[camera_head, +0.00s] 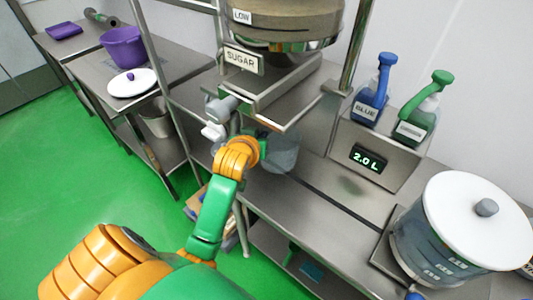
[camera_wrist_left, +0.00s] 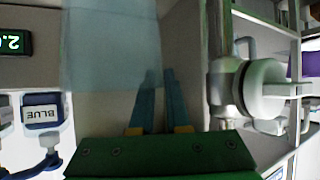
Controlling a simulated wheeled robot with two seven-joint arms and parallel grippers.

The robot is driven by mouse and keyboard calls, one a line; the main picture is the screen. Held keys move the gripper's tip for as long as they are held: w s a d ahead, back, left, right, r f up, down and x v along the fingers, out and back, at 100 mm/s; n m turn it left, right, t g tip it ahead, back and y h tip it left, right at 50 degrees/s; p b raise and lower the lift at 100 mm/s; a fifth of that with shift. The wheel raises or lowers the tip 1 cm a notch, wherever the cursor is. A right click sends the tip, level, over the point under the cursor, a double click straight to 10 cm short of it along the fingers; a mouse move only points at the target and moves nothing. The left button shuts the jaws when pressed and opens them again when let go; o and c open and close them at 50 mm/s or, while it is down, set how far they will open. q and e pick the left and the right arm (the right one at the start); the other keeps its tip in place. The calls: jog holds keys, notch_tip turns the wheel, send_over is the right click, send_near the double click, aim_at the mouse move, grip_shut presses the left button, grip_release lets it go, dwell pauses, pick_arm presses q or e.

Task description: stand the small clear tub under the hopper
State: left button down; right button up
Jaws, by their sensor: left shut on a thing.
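The small clear tub (camera_head: 281,152) is bluish and see-through. In the head view it is below the hopper (camera_head: 290,22), which is labelled LOW and SUGAR, near the edge of the steel bench. My left gripper (camera_head: 255,148) is at the tub's left side, partly hidden by its own wrist. In the left wrist view the tub (camera_wrist_left: 110,45) fills the upper left, and the left gripper's two fingers (camera_wrist_left: 160,85) are close together at its edge. It is shut on the tub. I cannot tell whether the tub's base touches the bench.
A grey valve (camera_head: 218,115) sits left of the gripper. A dispenser box (camera_head: 372,155) reading 2.0 L, with blue and green pump bottles, is to the right. A large lidded clear container (camera_head: 455,235) stands front right. The bench between is mostly clear.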

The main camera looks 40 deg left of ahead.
pick_arm(q)
jog(key=w+f, duration=0.1)
jog(key=f, duration=0.1)
jog(key=w+a+f, duration=0.1)
jog(key=f, duration=0.2)
jog(key=w+a+f, duration=0.1)
jog(key=f, duration=0.2)
jog(key=shift+w+a+f, duration=0.1)
jog(key=shift+w+f, duration=0.1)
jog(key=shift+w, duration=0.05)
jog(key=shift+s+f, duration=0.1)
jog(key=shift+s, duration=0.05)
jog(key=c, duration=0.9)
grip_release()
pick_arm(e)
jog(key=shift+s+d+f, duration=0.15)
jog(key=shift+s+d, duration=0.05)
jog(key=shift+s, duration=0.2)
pick_arm(q)
jog(key=shift+s+r, duration=0.1)
jog(key=shift+r, duration=0.2)
jog(key=v, duration=1.2)
jog(key=shift+p, duration=0.45)
pick_arm(e)
jog(key=shift+r, duration=0.65)
pick_arm(q)
jog(key=shift+f, duration=0.15)
pick_arm(e)
jog(key=shift+a, duration=0.1)
